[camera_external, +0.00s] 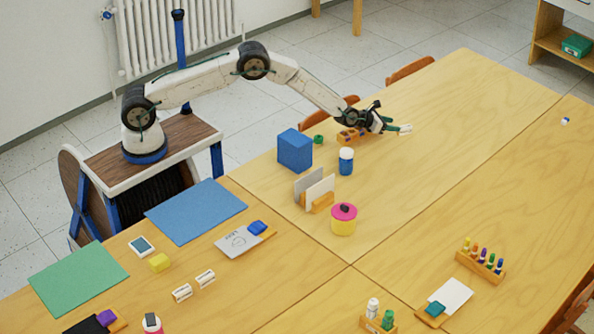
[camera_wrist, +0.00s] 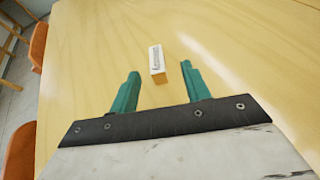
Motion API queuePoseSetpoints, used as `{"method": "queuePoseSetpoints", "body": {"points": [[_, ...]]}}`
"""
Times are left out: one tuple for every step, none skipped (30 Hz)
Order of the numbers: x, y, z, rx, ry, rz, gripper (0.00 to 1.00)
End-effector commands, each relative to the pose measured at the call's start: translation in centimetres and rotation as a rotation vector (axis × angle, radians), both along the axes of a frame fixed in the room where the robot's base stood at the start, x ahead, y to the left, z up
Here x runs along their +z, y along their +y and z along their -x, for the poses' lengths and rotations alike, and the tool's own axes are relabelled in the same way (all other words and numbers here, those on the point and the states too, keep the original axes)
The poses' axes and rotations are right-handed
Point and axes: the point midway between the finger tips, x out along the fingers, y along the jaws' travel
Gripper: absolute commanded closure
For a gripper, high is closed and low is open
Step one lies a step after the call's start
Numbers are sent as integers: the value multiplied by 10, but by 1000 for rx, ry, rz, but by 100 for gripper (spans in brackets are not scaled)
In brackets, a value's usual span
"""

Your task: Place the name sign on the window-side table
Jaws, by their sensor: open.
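A small name sign (camera_wrist: 156,58) with a white face, dark marks and a wood-coloured end shows in the wrist view, just beyond and between my fingertips. In the external view it is a small pale piece (camera_external: 406,129) at the tips of my gripper (camera_external: 392,127), over the far table (camera_external: 440,120). My gripper is open, with its teal fingers (camera_wrist: 160,70) apart and a gap around the sign. The sign's underside is hidden. Two similar small white signs (camera_external: 182,292) (camera_external: 205,278) stand on the near-left table.
An orange holder (camera_external: 347,136) is left of my gripper. A blue box (camera_external: 295,149), a blue jar with a white lid (camera_external: 346,162), a card holder (camera_external: 319,196) and a pink-lidded yellow pot (camera_external: 343,219) stand nearer. Chairs (camera_external: 410,69) line the far edge. The table right of my gripper is clear.

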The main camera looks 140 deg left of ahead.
Motion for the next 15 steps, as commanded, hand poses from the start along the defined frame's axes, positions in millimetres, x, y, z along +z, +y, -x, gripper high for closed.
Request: {"method": "queuePoseSetpoints", "body": {"points": [[-4,5,3,11,-10,0,53],[-6,8,3,15,-14,0,53],[-8,11,2,17,-17,0,53],[-10,14,1,18,-18,0,53],[-10,17,0,18,-18,-1,53],[-12,19,-2,18,-18,1,53],[-13,21,-2,16,-17,1,53],[-13,23,-3,16,-16,0,53],[-14,24,-4,16,-16,0,53],[-14,26,-5,16,-17,-1,53],[-15,27,-5,15,-17,-1,53],[-16,29,-6,15,-15,1,53],[-18,31,-6,15,-15,1,53],[-19,33,-7,15,-15,1,53],[-21,37,-9,15,-17,0,53]]}}
